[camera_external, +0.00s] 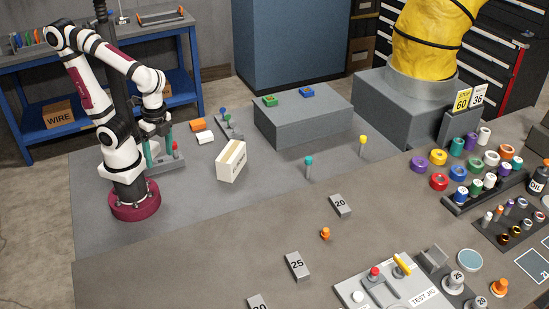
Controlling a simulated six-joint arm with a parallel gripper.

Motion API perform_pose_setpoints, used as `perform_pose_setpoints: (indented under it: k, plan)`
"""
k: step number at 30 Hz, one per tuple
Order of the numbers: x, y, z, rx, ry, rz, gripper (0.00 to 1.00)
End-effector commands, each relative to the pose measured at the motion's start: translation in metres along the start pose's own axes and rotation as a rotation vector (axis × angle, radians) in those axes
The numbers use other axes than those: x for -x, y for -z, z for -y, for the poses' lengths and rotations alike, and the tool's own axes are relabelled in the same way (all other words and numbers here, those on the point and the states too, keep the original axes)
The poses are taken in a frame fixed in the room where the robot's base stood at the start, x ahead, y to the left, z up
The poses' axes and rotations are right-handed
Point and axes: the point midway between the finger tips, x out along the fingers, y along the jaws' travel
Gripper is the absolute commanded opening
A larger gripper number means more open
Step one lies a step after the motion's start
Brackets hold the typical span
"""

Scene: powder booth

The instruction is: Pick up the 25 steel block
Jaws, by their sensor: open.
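The steel block marked 25 (297,266) lies on the grey-brown table at the lower middle of the view, with its number facing up. A similar block marked 20 (340,205) lies farther back and to the right. Another block (258,303), cut off by the bottom edge, shows a number ending in 0. My gripper (160,148) is at the upper left, close to my base and far from the 25 block. It is open; its fingers are small and partly hidden among the teal and grey items behind it.
A small orange peg (325,234) stands between the 20 and 25 blocks. A test jig (395,285) is right of the 25 block. A white-and-tan carton (231,160), a teal-topped post (309,166) and a yellow-topped post (362,145) stand farther back. The table left of the block is clear.

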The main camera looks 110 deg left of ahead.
Motion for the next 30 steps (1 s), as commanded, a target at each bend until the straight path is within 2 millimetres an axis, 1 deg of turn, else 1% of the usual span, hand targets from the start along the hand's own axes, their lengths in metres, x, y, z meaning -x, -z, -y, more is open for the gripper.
perform_pose_setpoints:
  k: [2,3,5,6,8,9,11,12,15,16,18,20,24,27,30]
  plan:
    - [-0.004,0.037,-0.023,0.27,-0.229,0.038,0.8]
    - [-0.005,0.066,-0.033,0.457,-0.373,0.06,0.8]
    - [-0.007,0.117,-0.038,0.756,-0.592,0.101,0.8]
    - [-0.009,0.153,-0.034,0.963,-0.737,0.134,0.8]
    - [-0.018,0.205,-0.013,1.266,-0.944,0.189,0.8]
    - [-0.026,0.236,0.006,1.453,-1.071,0.224,0.8]
    - [-0.042,0.271,0.04,1.695,-1.237,0.274,0.8]
    - [-0.053,0.288,0.061,1.824,-1.328,0.302,0.8]
    - [-0.074,0.31,0.1,2.038,-1.483,0.348,0.8]
    - [-0.079,0.314,0.106,2.072,-1.51,0.356,0.8]
    - [-0.085,0.322,0.111,2.113,-1.541,0.367,0.8]
    - [-0.09,0.333,0.105,2.119,-1.545,0.37,0.8]
    - [-0.103,0.367,0.083,2.114,-1.541,0.371,0.8]
    - [-0.111,0.387,0.071,2.113,-1.542,0.368,0.8]
    - [-0.115,0.399,0.064,2.114,-1.542,0.367,0.8]
